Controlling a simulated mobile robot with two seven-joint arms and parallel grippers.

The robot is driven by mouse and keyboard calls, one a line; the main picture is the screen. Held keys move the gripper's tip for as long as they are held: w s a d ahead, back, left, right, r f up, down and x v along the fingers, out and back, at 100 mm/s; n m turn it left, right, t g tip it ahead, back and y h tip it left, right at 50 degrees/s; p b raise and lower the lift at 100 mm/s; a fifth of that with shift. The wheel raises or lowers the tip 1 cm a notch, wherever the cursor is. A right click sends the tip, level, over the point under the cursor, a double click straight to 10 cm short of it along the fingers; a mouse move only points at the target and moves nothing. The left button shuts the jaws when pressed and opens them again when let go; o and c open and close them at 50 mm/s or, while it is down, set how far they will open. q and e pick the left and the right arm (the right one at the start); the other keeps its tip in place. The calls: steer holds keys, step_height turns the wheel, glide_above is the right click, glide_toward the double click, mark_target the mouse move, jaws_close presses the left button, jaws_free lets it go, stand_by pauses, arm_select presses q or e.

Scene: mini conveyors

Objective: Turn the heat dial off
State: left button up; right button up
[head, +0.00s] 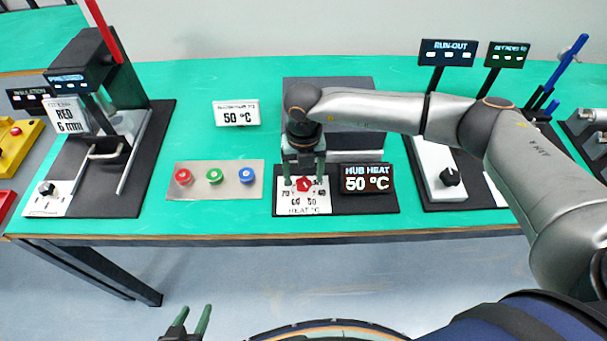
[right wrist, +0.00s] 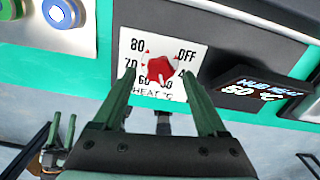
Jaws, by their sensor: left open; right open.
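The heat dial is a red knob (head: 304,184) on a white panel (head: 292,208) printed with temperature numbers, at the table's front edge. In the right wrist view the red knob (right wrist: 160,70) shows with "OFF" printed to its upper right and 80, 70 and 60 on its left and below. My right gripper (head: 305,181) is open, with its green fingers pointing down at the panel, one on each side of the knob; contact cannot be told. The fingers also show in the right wrist view (right wrist: 155,85). My left gripper (head: 190,322) is open and empty, low in front of the table.
A "HUB HEAT 50 °C" display (head: 367,178) stands just right of the dial. A plate (head: 215,192) with red, green and blue buttons lies to its left. A station with a black knob (head: 450,176) is at the right, and a press station (head: 130,110) at the left.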

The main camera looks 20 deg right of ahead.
steer(key=shift+f, duration=0.65)
jaws_close()
